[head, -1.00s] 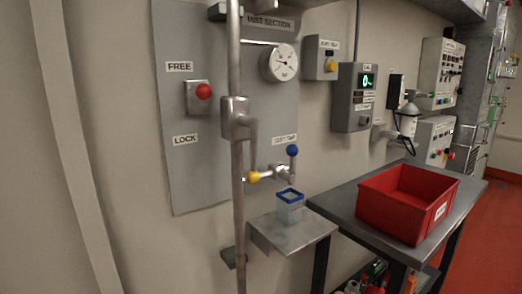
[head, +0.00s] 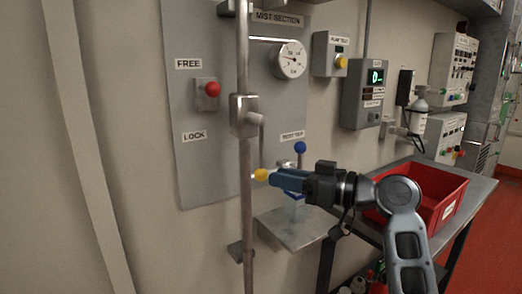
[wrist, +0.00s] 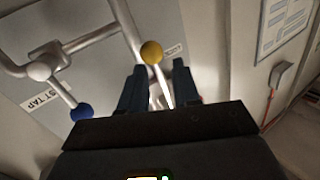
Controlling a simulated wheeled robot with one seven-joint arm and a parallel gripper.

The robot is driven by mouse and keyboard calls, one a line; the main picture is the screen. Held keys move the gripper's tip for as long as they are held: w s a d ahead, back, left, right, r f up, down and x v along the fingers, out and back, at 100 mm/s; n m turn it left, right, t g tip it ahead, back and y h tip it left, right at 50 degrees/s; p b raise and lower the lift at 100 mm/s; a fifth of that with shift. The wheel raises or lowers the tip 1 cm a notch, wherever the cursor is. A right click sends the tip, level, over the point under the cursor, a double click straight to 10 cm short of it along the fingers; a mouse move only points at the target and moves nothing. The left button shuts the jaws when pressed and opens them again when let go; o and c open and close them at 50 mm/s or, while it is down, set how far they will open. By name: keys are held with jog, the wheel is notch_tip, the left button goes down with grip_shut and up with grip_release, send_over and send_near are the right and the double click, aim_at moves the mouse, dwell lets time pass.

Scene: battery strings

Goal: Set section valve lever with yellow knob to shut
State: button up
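The section valve (head: 243,116) sits on the vertical pipe, and its lever hangs down to a yellow knob (head: 261,175). My gripper (head: 272,178) reaches in from the right at knob height, its fingertips close to the knob. In the wrist view the yellow knob (wrist: 151,52) shows just past and between the two spread fingertips, with a gap on each side. My gripper (wrist: 158,70) is open and holds nothing. Whether a finger touches the knob cannot be told.
The test tap's blue knob (head: 300,147) stands just above my gripper and also shows in the wrist view (wrist: 82,112). A red-knobbed FREE/LOCK handle (head: 212,89) is up left. A small shelf (head: 300,236) lies below, with a container mostly hidden. A red crate (head: 452,205) stands right.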

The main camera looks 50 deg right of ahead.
aim_at(261, 167)
notch_tip(261, 167, up, 5)
jog(key=d+n+y, duration=0.2)
jog(key=p+x, duration=0.1)
jog(key=x, duration=0.6)
jog(key=shift+p, duration=0.4)
grip_shut()
